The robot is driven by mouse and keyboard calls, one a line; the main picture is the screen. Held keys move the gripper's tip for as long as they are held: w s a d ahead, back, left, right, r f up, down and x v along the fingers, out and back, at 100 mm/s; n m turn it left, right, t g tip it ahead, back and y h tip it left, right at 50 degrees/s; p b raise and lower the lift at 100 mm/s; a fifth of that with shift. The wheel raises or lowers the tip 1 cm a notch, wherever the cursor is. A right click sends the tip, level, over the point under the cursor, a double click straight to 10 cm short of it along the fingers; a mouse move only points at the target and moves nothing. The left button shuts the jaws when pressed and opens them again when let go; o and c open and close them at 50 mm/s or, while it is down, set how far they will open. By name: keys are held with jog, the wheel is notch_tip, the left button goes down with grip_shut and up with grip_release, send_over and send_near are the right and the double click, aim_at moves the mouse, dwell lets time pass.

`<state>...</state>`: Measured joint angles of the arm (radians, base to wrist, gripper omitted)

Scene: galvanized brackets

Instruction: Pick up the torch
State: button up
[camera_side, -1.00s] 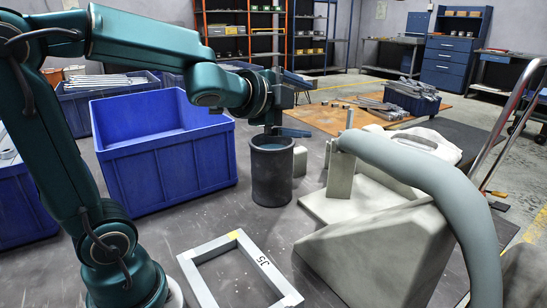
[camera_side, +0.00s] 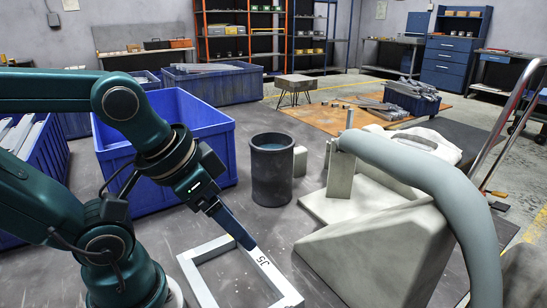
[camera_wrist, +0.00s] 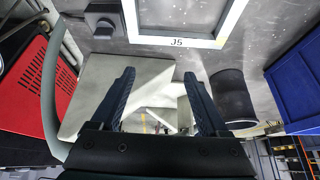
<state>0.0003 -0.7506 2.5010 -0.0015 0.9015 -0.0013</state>
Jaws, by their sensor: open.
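I cannot clearly make out a torch. A thick grey-green curved tube (camera_side: 425,165) arches over a pale wedge-shaped block (camera_side: 385,245) at the right of the side view; I cannot tell whether it is part of the torch. The tube also shows at the left of the wrist view (camera_wrist: 50,95). My gripper (camera_side: 247,242) is in the air in front of the grey frame marked J5 (camera_side: 268,270), apart from the tube. In the wrist view my gripper (camera_wrist: 159,75) has its two dark fingers spread, with nothing held between them.
A dark cylindrical pot (camera_side: 272,175) stands behind my gripper. A blue bin (camera_side: 170,170) is at the left. A red slotted box (camera_wrist: 35,90) and a small dark object (camera_wrist: 103,20) show in the wrist view. Grey floor between pot and frame is clear.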

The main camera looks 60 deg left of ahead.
jog(key=w+d+r+n+t+h, duration=0.2)
jog(key=w+r+n+t, duration=0.65)
jog(key=w+r, duration=0.95)
jog(key=w+a+r+n+t+y, duration=0.4)
jog(key=r+n, duration=0.1)
jog(key=r, duration=0.3)
jog(key=n+g+y, duration=0.9)
jog(key=n+g, duration=0.1)
jog(key=n, duration=0.4)
send_over(346, 142)
jog(key=s+d, duration=0.1)
jog(key=s, duration=0.3)
notch_tip(346, 142, down, 16)
jog(key=f, duration=0.1)
jog(key=shift+m, duration=0.45)
jog(key=d+f, duration=0.1)
jog(key=f, duration=0.1)
jog(key=d+f, duration=0.1)
jog(key=f, duration=0.1)
jog(key=w+d+f, duration=0.1)
jog(key=f, duration=0.2)
jog(key=shift+x, duration=2.45)
jog(key=shift+d+f, duration=0.1)
jog(key=shift+f, duration=0.05)
grip_shut()
